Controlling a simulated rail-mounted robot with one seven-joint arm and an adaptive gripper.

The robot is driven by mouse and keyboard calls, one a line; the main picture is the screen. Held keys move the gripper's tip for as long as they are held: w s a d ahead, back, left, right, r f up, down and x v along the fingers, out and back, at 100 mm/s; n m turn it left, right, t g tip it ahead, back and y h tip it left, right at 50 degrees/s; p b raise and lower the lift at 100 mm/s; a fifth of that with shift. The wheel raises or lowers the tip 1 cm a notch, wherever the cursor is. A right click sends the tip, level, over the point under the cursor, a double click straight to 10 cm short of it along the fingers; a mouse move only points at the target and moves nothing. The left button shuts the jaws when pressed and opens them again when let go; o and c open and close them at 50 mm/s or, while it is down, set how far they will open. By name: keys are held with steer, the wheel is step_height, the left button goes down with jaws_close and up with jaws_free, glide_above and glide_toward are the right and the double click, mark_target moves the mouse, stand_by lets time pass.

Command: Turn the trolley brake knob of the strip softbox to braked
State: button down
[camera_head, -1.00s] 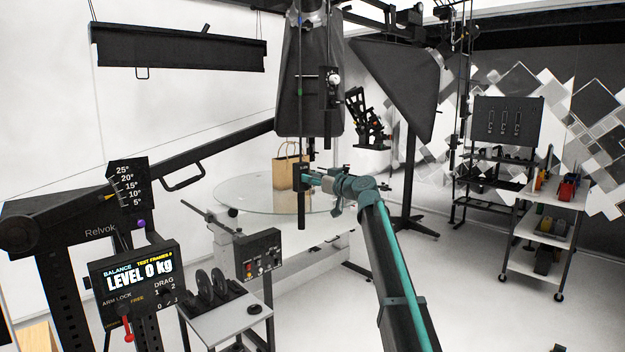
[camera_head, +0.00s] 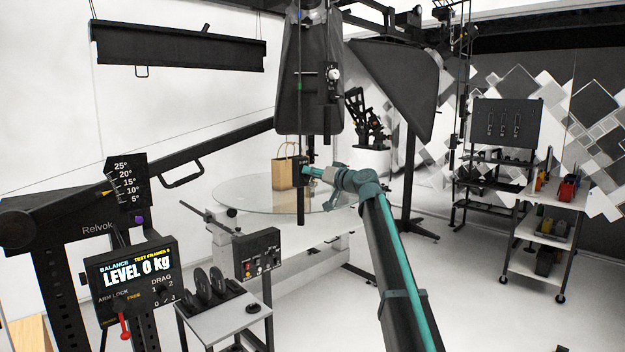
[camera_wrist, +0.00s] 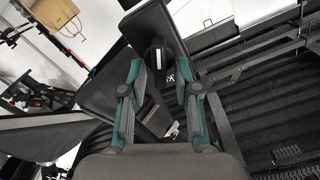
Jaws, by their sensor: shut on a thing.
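A dark softbox (camera_head: 293,105) hangs at the upper centre of the head view. A thin black pole hangs below it and carries a small black box (camera_head: 300,172). My gripper (camera_head: 310,171) meets this box from the right. In the wrist view my gripper (camera_wrist: 160,66) has its two teal-backed fingers on either side of a dark knob-like part (camera_wrist: 157,52), shut on it. A small white mark shows beside the right finger. I cannot read the knob's setting, and the fingers partly hide it.
A round glass turntable (camera_head: 250,200) with a paper bag (camera_head: 285,170) stands behind the pole. A control box (camera_head: 257,254) and a small side table (camera_head: 225,318) stand at front left. A long black lamp (camera_head: 180,45) hangs upper left.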

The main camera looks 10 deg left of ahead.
steer(key=m, duration=0.8)
steer(key=f+m+p, duration=0.1)
steer(key=m, duration=0.3)
steer(key=shift+w+d+m, duration=0.25)
steer(key=shift+m, duration=0.05)
steer(key=shift+f, duration=0.1)
stand_by(0.3)
steer(key=c, duration=1.2)
jaws_free()
steer(key=shift+d, duration=0.1)
steer(key=v, duration=1.2)
